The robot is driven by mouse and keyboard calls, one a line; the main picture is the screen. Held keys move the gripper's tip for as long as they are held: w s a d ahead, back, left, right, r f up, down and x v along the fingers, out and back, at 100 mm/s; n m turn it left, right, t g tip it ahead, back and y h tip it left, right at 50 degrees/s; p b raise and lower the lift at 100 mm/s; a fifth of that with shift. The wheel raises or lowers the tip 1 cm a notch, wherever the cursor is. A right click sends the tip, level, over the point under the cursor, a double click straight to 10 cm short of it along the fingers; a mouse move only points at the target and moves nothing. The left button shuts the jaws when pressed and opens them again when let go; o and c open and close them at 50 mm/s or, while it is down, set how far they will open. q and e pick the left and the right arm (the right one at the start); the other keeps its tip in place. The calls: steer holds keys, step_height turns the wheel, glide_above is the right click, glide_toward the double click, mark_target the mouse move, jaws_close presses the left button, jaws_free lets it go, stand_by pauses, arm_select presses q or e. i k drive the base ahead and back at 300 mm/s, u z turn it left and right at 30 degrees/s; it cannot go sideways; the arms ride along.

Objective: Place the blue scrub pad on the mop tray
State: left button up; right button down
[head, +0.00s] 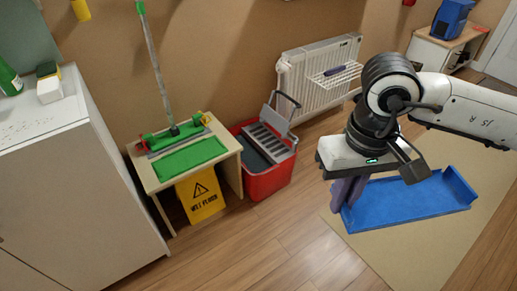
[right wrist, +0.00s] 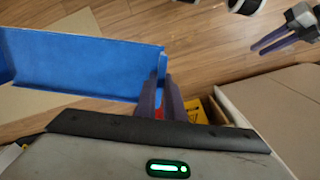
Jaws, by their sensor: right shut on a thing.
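The blue scrub pad (head: 418,200) is a wide flat blue piece with upturned ends. In the head view it is at the right, over the beige mat. It also fills the upper left of the right wrist view (right wrist: 85,65). My right gripper (head: 345,195) points down and is shut on the pad's left end; its fingers (right wrist: 161,95) pinch the raised edge. A flat green panel (head: 188,158), likely the mop tray, lies on a small wooden table at the left, with a green mop standing behind it. My left gripper (right wrist: 279,40) shows small in the right wrist view.
A red mop bucket (head: 268,182) with a grey wringer stands right of the wooden table (head: 148,176). A yellow wet-floor sign (head: 201,196) is below the table. A white cabinet (head: 75,200) is at the left and a white radiator (head: 318,85) at the back. The front floor is clear.

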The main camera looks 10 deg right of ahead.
mark_target(190, 156)
steer(key=z, duration=0.65)
steer(key=i, duration=1.6)
steer(key=u, duration=2.5)
steer(key=i, duration=0.5)
steer(key=u, duration=0.05)
